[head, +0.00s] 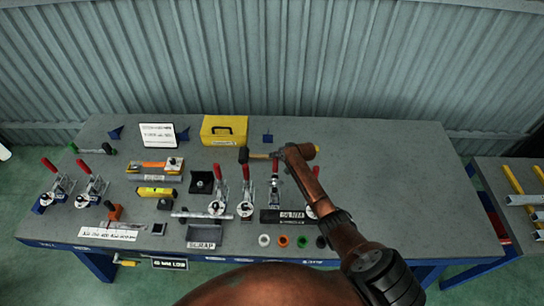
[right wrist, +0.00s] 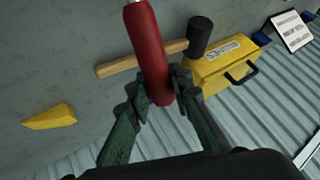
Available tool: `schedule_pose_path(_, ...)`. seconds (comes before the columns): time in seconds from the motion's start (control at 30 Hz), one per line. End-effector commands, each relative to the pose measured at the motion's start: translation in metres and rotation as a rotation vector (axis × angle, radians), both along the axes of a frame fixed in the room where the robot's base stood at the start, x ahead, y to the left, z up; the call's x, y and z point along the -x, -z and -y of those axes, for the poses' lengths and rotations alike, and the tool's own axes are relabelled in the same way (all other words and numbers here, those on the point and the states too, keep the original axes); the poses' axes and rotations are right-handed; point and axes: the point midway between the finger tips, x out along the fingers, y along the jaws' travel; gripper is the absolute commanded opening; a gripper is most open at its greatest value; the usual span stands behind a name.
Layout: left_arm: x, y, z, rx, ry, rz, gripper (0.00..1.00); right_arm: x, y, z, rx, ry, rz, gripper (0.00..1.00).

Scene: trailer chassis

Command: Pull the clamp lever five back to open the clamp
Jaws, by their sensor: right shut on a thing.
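In the head view, several toggle clamps with red levers stand on the grey workbench (head: 400,180). The fifth clamp (head: 275,191) from the left is right below my right gripper (head: 279,154), and its lever points up to it. In the right wrist view, the red lever handle (right wrist: 149,45) passes between the green fingers of my right gripper (right wrist: 160,88), which is shut on it near the handle's end. In the head view my right gripper hides the top of this lever. My left gripper is not in view.
Clamps three (head: 217,192) and four (head: 246,192) stand close on the left; another clamp (head: 311,208) is partly hidden by my right arm. A mallet (right wrist: 198,36) lies behind, near a yellow case (right wrist: 222,66). The bench's right part is clear.

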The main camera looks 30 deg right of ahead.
Motion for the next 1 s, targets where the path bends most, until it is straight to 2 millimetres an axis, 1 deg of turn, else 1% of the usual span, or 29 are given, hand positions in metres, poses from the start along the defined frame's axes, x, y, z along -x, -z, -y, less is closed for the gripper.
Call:
schedule_pose_path(0.33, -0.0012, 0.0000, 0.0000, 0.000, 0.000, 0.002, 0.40, 0.0011, 0.0016, 0.0013, -0.003, 0.003, -0.005, 0.00)
schedule_pose_path(0.37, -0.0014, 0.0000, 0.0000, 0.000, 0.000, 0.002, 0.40, 0.0011, 0.0016, 0.0013, -0.003, 0.003, -0.005, 0.20)
schedule_pose_path(0.63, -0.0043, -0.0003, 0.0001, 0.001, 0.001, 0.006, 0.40, 0.0009, 0.0012, 0.0009, -0.002, 0.003, -0.005, 0.38)
schedule_pose_path(0.8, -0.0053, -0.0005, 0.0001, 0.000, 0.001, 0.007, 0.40, 0.0005, 0.0010, 0.0005, -0.002, 0.002, -0.003, 0.38)
schedule_pose_path(0.9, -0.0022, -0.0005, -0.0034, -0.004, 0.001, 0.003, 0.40, 0.0008, 0.0004, 0.0005, -0.001, 0.001, -0.003, 0.38)
schedule_pose_path(1.0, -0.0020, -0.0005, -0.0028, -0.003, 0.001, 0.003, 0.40, 0.0032, -0.0025, 0.0012, -0.002, 0.001, -0.002, 0.38)
